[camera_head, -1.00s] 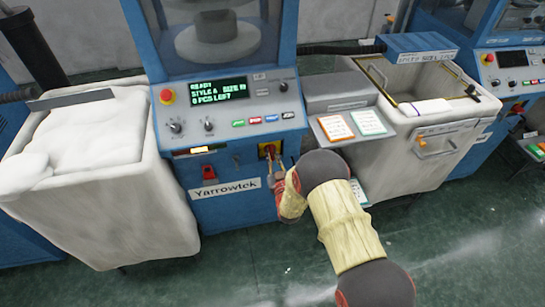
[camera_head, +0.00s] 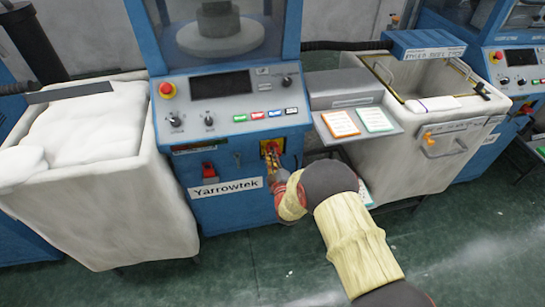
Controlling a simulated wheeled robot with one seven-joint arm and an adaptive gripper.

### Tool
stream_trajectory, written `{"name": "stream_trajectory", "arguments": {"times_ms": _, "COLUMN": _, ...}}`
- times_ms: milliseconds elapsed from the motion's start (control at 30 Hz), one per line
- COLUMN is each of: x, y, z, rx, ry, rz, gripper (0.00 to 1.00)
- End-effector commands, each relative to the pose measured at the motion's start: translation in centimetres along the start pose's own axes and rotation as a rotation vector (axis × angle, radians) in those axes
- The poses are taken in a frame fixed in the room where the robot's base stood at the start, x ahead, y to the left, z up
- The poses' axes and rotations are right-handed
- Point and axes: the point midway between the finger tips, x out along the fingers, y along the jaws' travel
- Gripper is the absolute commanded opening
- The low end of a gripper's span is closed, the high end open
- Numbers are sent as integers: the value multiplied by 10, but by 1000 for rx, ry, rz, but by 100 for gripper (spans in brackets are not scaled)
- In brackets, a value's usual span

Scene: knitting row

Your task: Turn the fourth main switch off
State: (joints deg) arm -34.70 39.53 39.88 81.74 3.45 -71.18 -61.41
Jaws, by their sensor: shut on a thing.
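A red main switch on a yellow plate (camera_head: 264,146) is on the front of the blue Yarrowtek machine (camera_head: 230,212), below its control panel and right of centre. My gripper (camera_head: 271,164) is at this switch, and its fingers are shut on the switch handle, which they largely hide. The exact angle of the handle is too small to tell. The machine's display (camera_head: 221,84) is dark. My arm reaches in from the lower right.
A white bin (camera_head: 100,215) heaped with white fabric stands at the left. Orange and green cards (camera_head: 375,119) lie on a shelf at the right. Another bin (camera_head: 425,100) and another blue machine (camera_head: 515,75) are further right. Green floor is open in front.

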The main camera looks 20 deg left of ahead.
Motion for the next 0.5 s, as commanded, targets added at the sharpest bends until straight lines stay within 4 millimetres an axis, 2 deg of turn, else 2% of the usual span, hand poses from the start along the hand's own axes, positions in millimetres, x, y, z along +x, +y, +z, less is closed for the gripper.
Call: {"name": "stream_trajectory", "arguments": {"times_ms": 500, "x": 0, "y": -8, "z": 1, "rx": -407, "ry": 2, "rz": -1, "gripper": 0}}
